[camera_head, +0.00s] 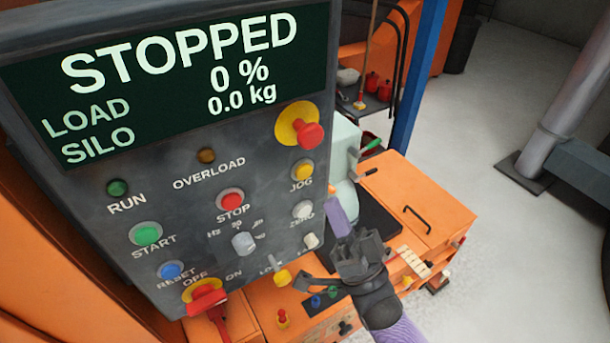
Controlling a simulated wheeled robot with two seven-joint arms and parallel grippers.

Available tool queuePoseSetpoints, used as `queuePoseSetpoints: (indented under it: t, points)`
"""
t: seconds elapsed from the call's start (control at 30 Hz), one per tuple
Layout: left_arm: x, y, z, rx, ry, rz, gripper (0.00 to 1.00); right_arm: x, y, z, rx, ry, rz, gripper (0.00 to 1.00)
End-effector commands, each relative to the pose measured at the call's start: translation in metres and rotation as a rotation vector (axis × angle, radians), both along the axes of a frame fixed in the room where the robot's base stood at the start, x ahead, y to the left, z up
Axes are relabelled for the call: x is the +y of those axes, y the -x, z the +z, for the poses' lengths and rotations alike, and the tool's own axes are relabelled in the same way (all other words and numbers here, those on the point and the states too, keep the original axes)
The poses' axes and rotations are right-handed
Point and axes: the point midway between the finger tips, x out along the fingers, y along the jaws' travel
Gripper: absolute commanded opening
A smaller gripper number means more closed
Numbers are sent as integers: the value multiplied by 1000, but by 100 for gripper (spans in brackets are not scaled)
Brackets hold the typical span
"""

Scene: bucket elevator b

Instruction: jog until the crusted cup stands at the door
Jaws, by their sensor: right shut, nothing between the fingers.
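The control panel (105,235) fills the left half of the view. Its dark display (170,75) reads STOPPED, 0 %, 0.0 kg. The yellow JOG button (303,170) is on the panel's right side, below the red emergency-stop knob (307,134) on its yellow base. My right gripper (352,243) is shut and empty. It appears to the right of the panel's lower right edge, below the JOG button in the picture and apart from it. The crusted cup and the door cannot be made out. My left gripper is out of view.
The panel also has a green START button (146,234), a red STOP button (231,200) and a red-handled OFF/ON switch (204,297). An orange cabinet (410,205) stands behind my right gripper. A blue post (418,75) rises behind it. The grey floor (500,120) at the right is mostly clear.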

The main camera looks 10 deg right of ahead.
Motion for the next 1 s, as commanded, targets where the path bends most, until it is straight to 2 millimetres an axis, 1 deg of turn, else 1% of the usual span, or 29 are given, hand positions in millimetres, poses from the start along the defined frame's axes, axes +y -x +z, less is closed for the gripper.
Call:
queuePoseSetpoints:
  t: [0.03,0.2,0.4,0.53,1.0]
  points:
    - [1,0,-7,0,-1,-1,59,3,-7,-3,-2,0,1,0]
    - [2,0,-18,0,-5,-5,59,11,-29,-3,0,0,1,0]
    - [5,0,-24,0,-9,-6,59,16,-43,-1,1,1,0,0]
    - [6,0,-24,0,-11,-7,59,17,-45,0,1,0,0,0]
    - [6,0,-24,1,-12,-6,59,17,-45,0,1,1,1,0]
